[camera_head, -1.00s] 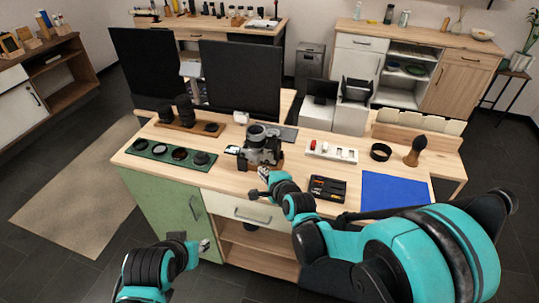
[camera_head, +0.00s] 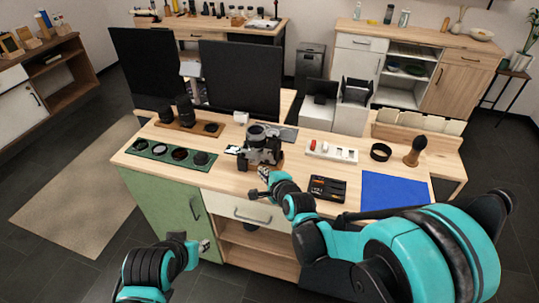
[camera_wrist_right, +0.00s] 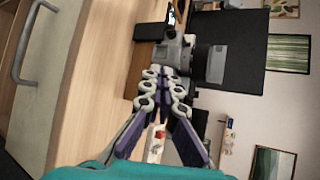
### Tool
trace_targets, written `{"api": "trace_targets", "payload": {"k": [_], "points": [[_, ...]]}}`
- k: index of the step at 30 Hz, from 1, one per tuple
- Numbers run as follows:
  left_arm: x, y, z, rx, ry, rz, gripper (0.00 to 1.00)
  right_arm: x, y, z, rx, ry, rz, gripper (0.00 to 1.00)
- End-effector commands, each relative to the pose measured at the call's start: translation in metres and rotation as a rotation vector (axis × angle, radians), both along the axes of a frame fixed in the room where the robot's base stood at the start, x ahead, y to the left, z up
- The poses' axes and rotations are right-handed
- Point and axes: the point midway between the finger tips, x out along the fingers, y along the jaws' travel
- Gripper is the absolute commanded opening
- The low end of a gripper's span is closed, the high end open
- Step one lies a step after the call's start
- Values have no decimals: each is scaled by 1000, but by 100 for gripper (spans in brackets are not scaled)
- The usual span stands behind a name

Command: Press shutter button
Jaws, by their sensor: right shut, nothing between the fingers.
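A silver and black camera (camera_head: 264,143) sits on a small wooden stand on the wooden desk (camera_head: 228,185). My right gripper (camera_head: 264,172) is just in front of the camera, shut and empty. In the right wrist view, the fingertips of my right gripper (camera_wrist_right: 165,74) are together beside the camera body (camera_wrist_right: 172,48); whether they touch it I cannot tell. The shutter button cannot be made out. My left gripper (camera_head: 204,245) hangs low in front of the green cabinet, away from the camera; its finger opening is too small to read.
A green tray with round lens parts (camera_head: 171,153) is left of the camera. A white tray with small items (camera_head: 332,151), a black box (camera_head: 327,188) and a blue mat (camera_head: 394,192) are right. Two dark panels (camera_head: 240,80) stand behind. Bare desktop lies front left.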

Motion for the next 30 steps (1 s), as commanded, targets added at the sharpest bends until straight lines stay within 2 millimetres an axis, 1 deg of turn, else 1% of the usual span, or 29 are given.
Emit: {"api": "trace_targets", "payload": {"k": [6, 8, 12, 15, 25, 30], "points": [[0, 0, 0, 0, 0, 0, 37, -1, 0, 0, 0, 0, 0, 0], [0, 0, 3, 0, 0, 0, 37, -8, 3, 1, -1, 0, 3, 0], [0, 0, 9, 0, 0, 0, 37, -30, 11, 2, 0, 0, 4, 0], [0, 0, 10, 0, 0, 0, 37, -37, 12, 1, 0, 0, 1, 0], [0, 0, 9, 0, 0, 0, 37, -34, 11, 0, 1, 0, 0, 0], [0, 0, 10, 0, 0, 0, 37, -21, 7, 0, 0, 1, -2, 0]]}}
